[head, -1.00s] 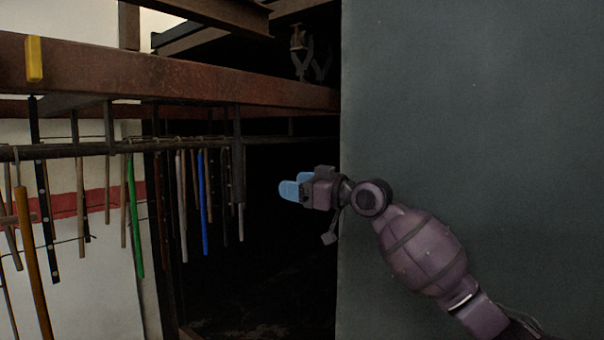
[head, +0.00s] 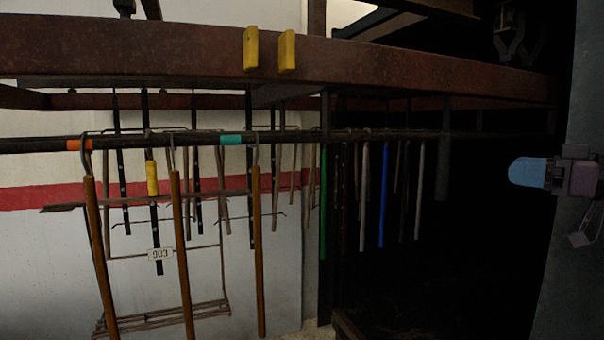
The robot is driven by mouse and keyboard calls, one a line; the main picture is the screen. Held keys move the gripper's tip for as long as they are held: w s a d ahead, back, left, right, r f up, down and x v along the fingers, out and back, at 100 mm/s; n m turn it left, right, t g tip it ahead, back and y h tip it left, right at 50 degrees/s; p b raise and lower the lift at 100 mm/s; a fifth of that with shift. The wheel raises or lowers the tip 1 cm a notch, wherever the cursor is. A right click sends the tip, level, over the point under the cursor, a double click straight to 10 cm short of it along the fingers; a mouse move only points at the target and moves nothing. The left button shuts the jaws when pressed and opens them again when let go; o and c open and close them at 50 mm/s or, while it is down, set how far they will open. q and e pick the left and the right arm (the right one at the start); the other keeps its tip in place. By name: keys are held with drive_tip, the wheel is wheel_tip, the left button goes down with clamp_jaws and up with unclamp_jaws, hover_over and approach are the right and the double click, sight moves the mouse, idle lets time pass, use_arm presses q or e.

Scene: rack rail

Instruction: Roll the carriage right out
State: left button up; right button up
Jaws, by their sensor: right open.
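A dark horizontal rail (head: 350,134) runs below a rusty beam, with an orange band (head: 79,144) and a teal band (head: 230,139) on it. A hanging frame with a numbered plate (head: 160,254) and a yellow grip (head: 152,178) hangs at the left; it looks like the carriage, but I cannot tell for sure. Brown poles (head: 181,250) hang by hooks in front of it and partly hide it. My right gripper (head: 528,172) is at the far right, open, with pale blue fingers pointing left, empty and well apart from the frame. My left gripper is out of view.
The rusty beam (head: 180,50) crosses the top and carries two yellow blocks (head: 268,49). Green, blue and pale rods (head: 383,195) hang along the rail's middle. A dark grey panel (head: 590,90) stands at the right edge. The dark space between rods and gripper looks open.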

drive_tip(key=b+x, duration=0.1)
drive_tip(key=x, duration=1)
drive_tip(key=shift+b, duration=0.35)
drive_tip(key=shift+x, duration=1.35)
drive_tip(key=c, duration=0.4)
clamp_jaws()
drive_tip(key=shift+f, duration=0.1)
